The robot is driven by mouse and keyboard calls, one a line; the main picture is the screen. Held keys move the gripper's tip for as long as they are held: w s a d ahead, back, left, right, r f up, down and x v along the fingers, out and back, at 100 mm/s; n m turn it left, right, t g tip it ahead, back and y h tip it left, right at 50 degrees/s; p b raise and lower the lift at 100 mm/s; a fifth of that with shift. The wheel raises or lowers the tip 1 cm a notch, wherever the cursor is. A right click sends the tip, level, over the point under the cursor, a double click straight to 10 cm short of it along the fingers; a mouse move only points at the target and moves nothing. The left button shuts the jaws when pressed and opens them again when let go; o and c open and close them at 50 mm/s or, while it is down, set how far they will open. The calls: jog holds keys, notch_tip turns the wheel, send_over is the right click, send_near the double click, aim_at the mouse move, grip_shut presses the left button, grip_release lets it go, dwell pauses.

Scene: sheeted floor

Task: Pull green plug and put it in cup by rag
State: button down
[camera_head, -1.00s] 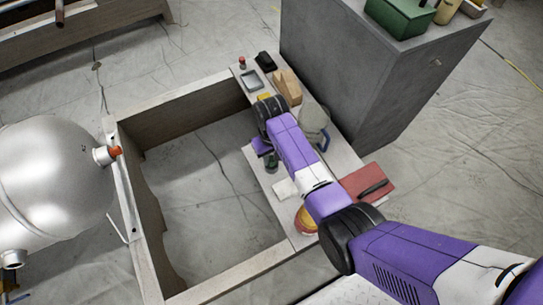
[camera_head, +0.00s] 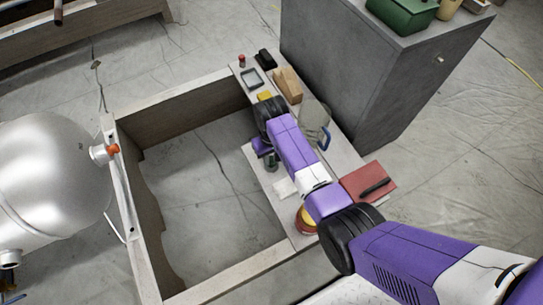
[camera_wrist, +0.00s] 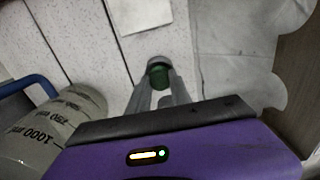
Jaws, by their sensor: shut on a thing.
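My gripper (camera_wrist: 158,92) is shut on a dark green plug (camera_wrist: 159,75), whose rounded end shows between the fingertips in the wrist view. In the head view the green plug (camera_head: 270,161) is small and sits below my wrist, over the inner edge of the plank. A flat white cloth, perhaps the rag (camera_head: 285,188), lies on the plank just nearer; it shows at the top of the wrist view (camera_wrist: 146,14). I cannot pick out a plain cup beside it; my arm hides part of the plank.
A clear measuring jug (camera_head: 313,118) with a blue handle stands right of my wrist. A red-and-yellow round thing (camera_head: 306,220) and a red pad (camera_head: 367,184) lie nearer. A grey cabinet (camera_head: 350,85) stands behind. The frame's middle is open floor.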

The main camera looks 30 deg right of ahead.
jog(key=shift+f, duration=0.1)
jog(key=c, duration=1.1)
grip_release()
jog(key=shift+r+p, duration=1.65)
jog(key=shift+r, duration=2.25)
